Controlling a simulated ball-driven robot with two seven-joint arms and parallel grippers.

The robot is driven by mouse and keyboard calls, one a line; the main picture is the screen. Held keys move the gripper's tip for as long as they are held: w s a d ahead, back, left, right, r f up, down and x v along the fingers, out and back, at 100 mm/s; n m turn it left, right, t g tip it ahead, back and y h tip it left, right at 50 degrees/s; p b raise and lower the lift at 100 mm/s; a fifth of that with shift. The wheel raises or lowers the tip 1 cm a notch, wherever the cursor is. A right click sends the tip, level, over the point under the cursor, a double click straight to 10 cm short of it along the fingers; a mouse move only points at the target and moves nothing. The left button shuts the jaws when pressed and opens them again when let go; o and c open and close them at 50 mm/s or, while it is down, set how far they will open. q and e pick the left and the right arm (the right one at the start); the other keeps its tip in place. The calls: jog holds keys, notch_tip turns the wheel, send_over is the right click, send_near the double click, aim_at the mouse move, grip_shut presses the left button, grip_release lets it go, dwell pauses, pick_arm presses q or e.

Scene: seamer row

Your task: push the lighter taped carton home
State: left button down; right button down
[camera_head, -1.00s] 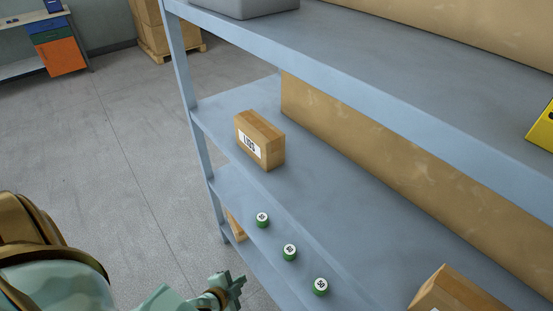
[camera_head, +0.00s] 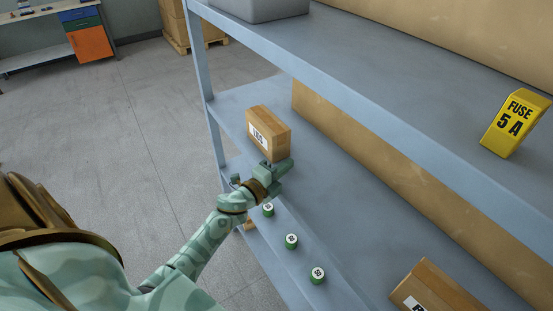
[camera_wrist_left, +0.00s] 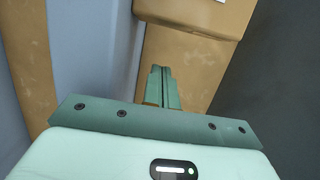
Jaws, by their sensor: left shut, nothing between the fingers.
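A brown taped carton (camera_head: 271,131) with a white label stands on the middle shelf near its left end. It also shows in the wrist view (camera_wrist_left: 189,55), just beyond the fingers. A second brown carton (camera_head: 435,287) with a label lies at the lower right of the head view, partly cut off. I cannot tell which tape is lighter. My left gripper (camera_head: 284,167) is shut and empty, in front of the first carton's lower right part; its fingers show in the wrist view (camera_wrist_left: 163,80). I cannot tell whether they touch the carton. My right gripper is not in view.
Several small green cylinders, such as one marked 50 (camera_head: 318,275), stand along the shelving's front, below my left arm. A yellow block marked FUSE 5 A (camera_head: 514,122) and a grey bin (camera_head: 260,8) are on the upper shelf. The middle shelf (camera_head: 350,175) is clear between the cartons.

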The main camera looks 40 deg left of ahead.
aim_at(276, 159)
pick_arm(q)
jog(key=shift+w+a, duration=0.3)
jog(key=shift+a, duration=0.65)
jog(key=shift+w+a, duration=0.3)
jog(key=shift+a, duration=0.6)
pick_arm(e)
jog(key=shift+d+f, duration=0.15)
